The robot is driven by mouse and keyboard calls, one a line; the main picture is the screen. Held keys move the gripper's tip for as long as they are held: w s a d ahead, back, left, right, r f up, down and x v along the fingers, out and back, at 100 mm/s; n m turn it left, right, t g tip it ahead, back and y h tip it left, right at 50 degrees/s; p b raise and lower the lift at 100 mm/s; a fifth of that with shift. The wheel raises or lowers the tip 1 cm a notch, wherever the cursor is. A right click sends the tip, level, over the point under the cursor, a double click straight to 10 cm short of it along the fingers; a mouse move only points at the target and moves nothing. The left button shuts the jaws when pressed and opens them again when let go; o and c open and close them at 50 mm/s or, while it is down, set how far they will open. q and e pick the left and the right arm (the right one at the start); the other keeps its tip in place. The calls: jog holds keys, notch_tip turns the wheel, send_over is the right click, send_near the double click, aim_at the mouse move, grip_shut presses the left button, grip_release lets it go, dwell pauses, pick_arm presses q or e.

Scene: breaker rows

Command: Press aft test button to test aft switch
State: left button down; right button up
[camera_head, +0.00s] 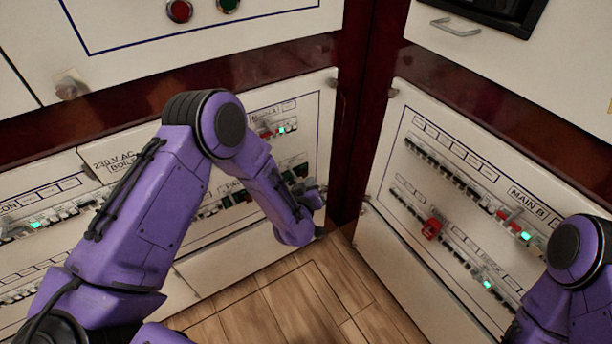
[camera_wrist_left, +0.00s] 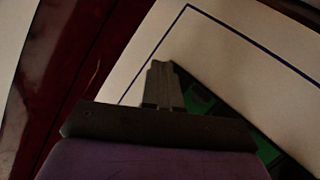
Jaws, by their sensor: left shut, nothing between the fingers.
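My left gripper (camera_head: 318,205) is at the right end of the left panel (camera_head: 228,262), near its lower breaker row (camera_head: 238,197). In the left wrist view its fingers (camera_wrist_left: 162,70) are shut and empty, in front of a dark strip with green patches (camera_wrist_left: 205,100). I cannot tell whether the fingertips touch it. No label reading aft is legible, and I cannot single out the aft test button or aft switch. My arm hides part of the left panel. My right arm shows at the right edge, its gripper out of view.
The right panel (camera_head: 385,228) carries breaker rows, a MAIN B label (camera_head: 534,207), a red part (camera_head: 431,229) and green lights. Dark red posts (camera_head: 362,110) divide the panels. A drawer handle (camera_head: 456,28) juts out at the upper right. The wooden floor (camera_head: 300,300) is clear.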

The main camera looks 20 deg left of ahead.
pick_arm(q)
jog(key=shift+s+d+p, duration=0.3)
jog(key=shift+s+d, duration=0.65)
jog(key=shift+d, duration=0.25)
jog(key=shift+s+d+p, duration=0.3)
jog(key=shift+s+d, duration=0.6)
jog(key=shift+d, duration=0.25)
jog(key=s+a+f+g, duration=0.3)
jog(key=s+a+f, duration=0.15)
jog(key=s, duration=0.45)
jog(key=s+a+f+g, duration=0.3)
jog(key=s+f, duration=0.3)
jog(key=s, duration=0.2)
jog(key=s+a+f+g+y, duration=0.1)
jog(key=s+a+g, duration=0.25)
jog(key=s, duration=0.55)
jog(key=s+a+g, duration=0.2)
jog(key=s+a, duration=0.2)
jog(key=s, duration=0.4)
notch_tip(320, 180, up, 14)
jog(key=p, duration=1.5)
jog(key=shift+r, duration=0.25)
